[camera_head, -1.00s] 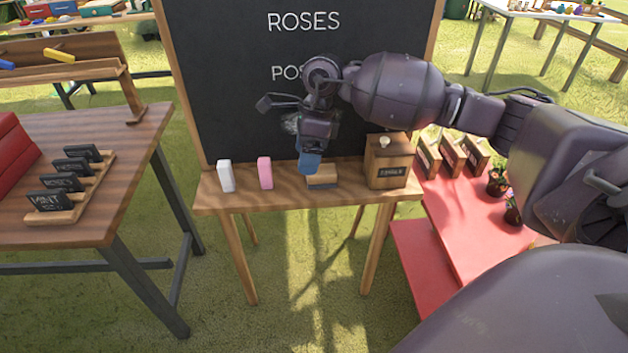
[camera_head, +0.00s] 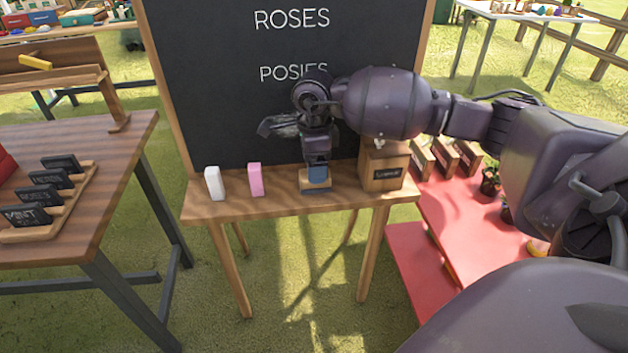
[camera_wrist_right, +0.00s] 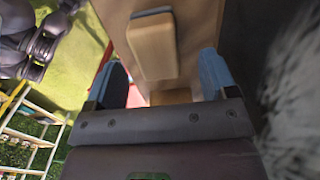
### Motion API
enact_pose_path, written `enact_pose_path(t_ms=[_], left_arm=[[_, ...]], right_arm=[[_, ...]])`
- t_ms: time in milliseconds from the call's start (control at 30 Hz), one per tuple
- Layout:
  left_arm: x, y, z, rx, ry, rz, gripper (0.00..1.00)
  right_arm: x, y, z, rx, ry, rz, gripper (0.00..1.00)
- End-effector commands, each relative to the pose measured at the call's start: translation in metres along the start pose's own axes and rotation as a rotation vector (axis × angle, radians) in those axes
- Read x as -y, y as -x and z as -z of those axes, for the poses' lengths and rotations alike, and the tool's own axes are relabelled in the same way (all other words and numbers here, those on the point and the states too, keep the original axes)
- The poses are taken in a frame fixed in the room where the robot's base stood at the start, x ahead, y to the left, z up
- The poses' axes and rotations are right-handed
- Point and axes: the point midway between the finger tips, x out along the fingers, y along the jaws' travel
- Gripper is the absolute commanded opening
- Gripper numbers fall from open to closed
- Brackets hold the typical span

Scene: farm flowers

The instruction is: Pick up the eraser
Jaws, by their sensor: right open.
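The eraser (camera_head: 306,182), a wooden block with a dark lower layer, lies on the small wooden table (camera_head: 270,205) in front of the chalkboard. My right gripper (camera_head: 318,174) points down at it from just above, and its blue finger covers part of the eraser. In the right wrist view, the blue fingers stand apart around an empty gap, with the eraser (camera_wrist_right: 152,45) ahead between them. Whether a finger touches it I cannot tell. My left gripper is not in view.
A white block (camera_head: 214,184) and a pink block (camera_head: 255,180) stand left of the eraser. A wooden box (camera_head: 385,168) stands close on its right. The chalkboard (camera_head: 230,100) rises behind. A larger table (camera_head: 110,150) is at left, a red stand (camera_head: 455,235) at right.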

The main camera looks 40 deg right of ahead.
Motion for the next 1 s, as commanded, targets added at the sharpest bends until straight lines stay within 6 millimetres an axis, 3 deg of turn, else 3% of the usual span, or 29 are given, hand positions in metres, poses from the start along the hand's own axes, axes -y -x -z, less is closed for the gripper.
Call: enact_pose_path(t_ms=[233,533,867,1000], left_arm=[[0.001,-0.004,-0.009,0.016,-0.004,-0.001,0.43],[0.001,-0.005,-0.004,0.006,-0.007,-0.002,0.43],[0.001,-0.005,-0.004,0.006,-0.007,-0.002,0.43],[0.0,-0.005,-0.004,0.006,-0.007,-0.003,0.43]], right_arm=[[-0.005,-0.038,0.001,-0.002,0.0,-0.007,0.79],[-0.004,-0.04,0.001,0.0,0.0,-0.001,0.77],[-0.004,-0.04,0.001,0.0,0.0,-0.002,0.27],[-0.004,-0.04,0.001,0.0,0.0,-0.002,0.25]])
